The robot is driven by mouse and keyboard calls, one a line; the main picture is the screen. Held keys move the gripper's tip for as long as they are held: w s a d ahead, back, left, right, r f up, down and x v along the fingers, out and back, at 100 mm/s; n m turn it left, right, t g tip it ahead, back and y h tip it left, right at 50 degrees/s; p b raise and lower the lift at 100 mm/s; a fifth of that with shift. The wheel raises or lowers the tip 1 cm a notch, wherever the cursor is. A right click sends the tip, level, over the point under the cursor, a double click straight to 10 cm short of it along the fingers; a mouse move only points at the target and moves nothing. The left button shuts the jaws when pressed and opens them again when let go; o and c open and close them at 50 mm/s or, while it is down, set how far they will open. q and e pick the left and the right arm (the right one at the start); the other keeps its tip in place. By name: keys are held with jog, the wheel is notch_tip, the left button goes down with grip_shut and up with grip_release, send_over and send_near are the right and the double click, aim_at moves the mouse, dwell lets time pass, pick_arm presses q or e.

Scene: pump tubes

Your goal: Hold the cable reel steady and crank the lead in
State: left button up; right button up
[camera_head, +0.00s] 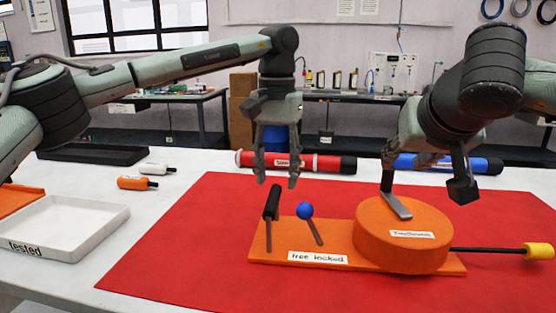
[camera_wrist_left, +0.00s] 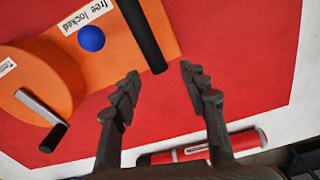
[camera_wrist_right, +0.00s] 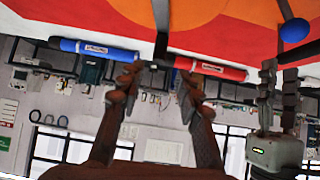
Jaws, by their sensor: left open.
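The orange cable reel (camera_head: 375,238) sits on an orange base labelled "free locked" (camera_head: 317,257). Its grey crank arm (camera_head: 397,205) lies on top; the crank's black handle shows in the left wrist view (camera_wrist_left: 53,138). A black post grip (camera_head: 271,202) and a blue-knobbed lever (camera_head: 305,211) stand on the base's left part. The black lead (camera_head: 490,249) ends in a yellow plug (camera_head: 538,250). My left gripper (camera_head: 277,182) is open and empty above the post grip. My right gripper (camera_wrist_right: 152,85) is open, its fingers near the crank handle; contact is unclear.
A red tube (camera_head: 305,164) and a blue tube (camera_head: 480,166) lie behind the red mat (camera_head: 180,240). A white tray marked "tested" (camera_head: 75,249), an orange bottle (camera_head: 133,183) and a white bottle (camera_head: 155,168) are at left. The mat left of the base is clear.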

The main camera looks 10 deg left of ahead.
aim_at(277, 194)
pick_arm(q)
jog(key=shift+f, duration=2.6)
grip_shut()
